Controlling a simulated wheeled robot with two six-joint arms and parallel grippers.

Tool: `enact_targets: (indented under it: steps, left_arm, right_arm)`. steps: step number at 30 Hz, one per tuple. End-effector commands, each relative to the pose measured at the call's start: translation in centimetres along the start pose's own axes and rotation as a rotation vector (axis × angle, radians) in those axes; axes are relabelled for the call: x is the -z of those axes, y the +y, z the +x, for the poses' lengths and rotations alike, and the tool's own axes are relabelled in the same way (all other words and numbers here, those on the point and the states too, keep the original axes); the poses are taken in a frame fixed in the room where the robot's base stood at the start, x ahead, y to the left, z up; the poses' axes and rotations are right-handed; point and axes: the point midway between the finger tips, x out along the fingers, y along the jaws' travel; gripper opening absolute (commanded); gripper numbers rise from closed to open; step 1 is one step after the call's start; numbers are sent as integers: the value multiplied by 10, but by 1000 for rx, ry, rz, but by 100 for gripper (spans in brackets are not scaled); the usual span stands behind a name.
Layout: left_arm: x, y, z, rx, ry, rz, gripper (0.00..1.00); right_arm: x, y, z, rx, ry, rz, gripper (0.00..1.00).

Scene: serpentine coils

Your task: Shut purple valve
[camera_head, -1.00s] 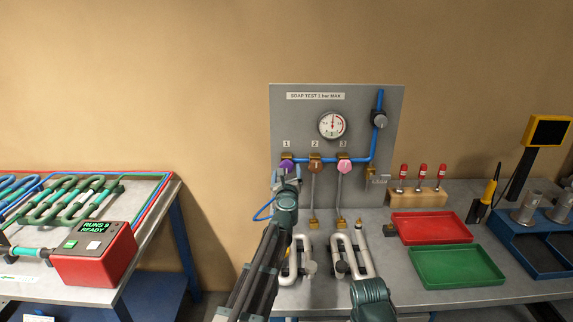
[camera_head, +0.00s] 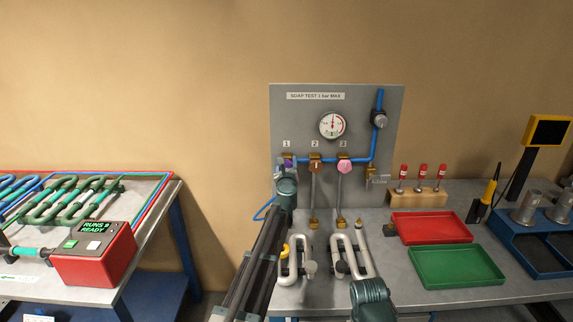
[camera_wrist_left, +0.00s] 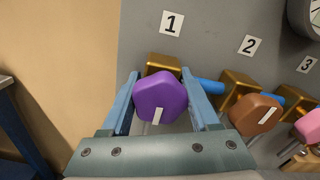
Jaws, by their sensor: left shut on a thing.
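The purple valve knob (camera_wrist_left: 160,97) sits under label 1 on the grey test panel. My left gripper (camera_wrist_left: 161,100) has its two blue fingers on either side of the knob and is shut on it. A white mark on the knob's face points nearly straight down, tilted slightly. In the head view the purple valve (camera_head: 288,163) is partly hidden behind my left gripper (camera_head: 287,172). My right arm shows at the bottom of the head view, but its fingers do not show.
The brown valve (camera_head: 316,166) and pink valve (camera_head: 344,166) sit close to the right on the blue pipe. Looped white coils (camera_head: 352,255) stand on the bench below. A red tray (camera_head: 431,227) and green tray (camera_head: 456,266) lie to the right.

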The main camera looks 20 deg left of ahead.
Motion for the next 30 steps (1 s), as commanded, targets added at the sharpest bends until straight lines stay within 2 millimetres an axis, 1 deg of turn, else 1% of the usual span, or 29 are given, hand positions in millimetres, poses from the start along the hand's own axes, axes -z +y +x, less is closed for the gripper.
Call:
enact_targets:
  steps: [1,3,5,11,17,30]
  left_arm:
    - [0,0,0,0,0,0,29]
    - [0,0,0,1,0,0,16]
    - [0,0,0,1,0,0,6]
    - [0,0,0,1,0,16,6]
    - [0,0,0,-1,0,103,6]
    - [0,0,0,-2,0,496,6]
  right_arm:
    - [0,0,0,0,0,0,0]
    - [0,0,0,0,0,0,0]
    - [0,0,0,0,0,0,0]
    - [0,0,0,0,0,0,0]
    - [0,0,0,0,0,0,0]
    - [0,0,0,0,0,0,0]
